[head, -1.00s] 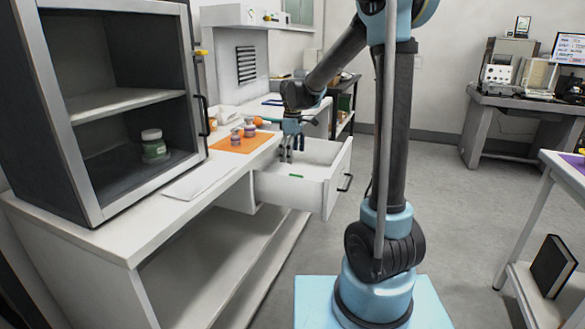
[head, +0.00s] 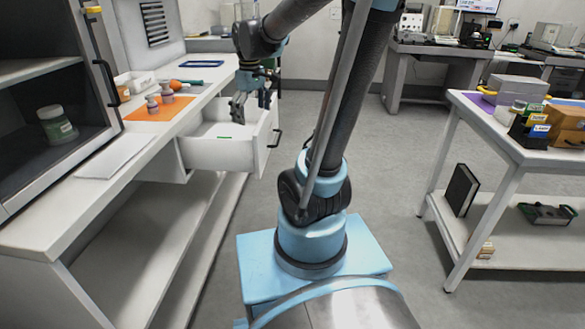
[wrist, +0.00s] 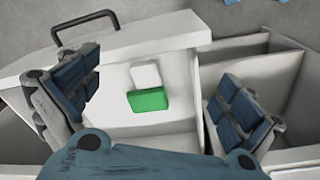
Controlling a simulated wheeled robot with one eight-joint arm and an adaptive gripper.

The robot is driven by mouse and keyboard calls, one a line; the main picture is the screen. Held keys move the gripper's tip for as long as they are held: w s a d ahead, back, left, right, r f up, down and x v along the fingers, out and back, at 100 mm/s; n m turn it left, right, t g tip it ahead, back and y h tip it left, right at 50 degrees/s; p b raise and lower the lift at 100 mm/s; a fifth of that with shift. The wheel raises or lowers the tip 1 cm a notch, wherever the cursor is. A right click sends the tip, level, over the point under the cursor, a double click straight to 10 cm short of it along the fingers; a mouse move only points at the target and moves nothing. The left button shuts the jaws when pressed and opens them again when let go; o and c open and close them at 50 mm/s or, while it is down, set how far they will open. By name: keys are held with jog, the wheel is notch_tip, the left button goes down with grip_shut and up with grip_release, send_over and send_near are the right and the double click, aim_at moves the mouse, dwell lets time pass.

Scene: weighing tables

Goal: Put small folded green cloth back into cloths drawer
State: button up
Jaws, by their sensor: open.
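The small folded green cloth (head: 224,137) lies inside the open drawer (head: 223,154) of the white bench. In the wrist view the green cloth (wrist: 148,99) lies flat on the drawer floor, touching or close beside a small white folded piece (wrist: 145,75). My gripper (head: 252,104) is open and empty above the drawer, apart from the cloth. In the wrist view its fingers stand wide apart on either side of the cloth.
A dark open cabinet (head: 45,100) holds a green-labelled jar at left. A side table (head: 500,125) with boxes stands at right. The floor between is clear.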

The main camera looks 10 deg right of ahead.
jog(key=s+d+f+m, duration=0.4)
jog(key=s+f, duration=0.1)
jog(key=s, duration=0.4)
jog(key=s+d+f+m+t, duration=0.1)
jog(key=s+d+f+m, duration=0.3)
jog(key=s, duration=0.6)
jog(key=shift+s+d+f+m, duration=0.15)
jog(key=shift+d+f+m, duration=0.15)
jog(key=shift+d+f, duration=0.55)
jog(key=shift+a, duration=0.1)
jog(key=shift+w+f, duration=0.25)
jog(key=shift+w, duration=0.2)
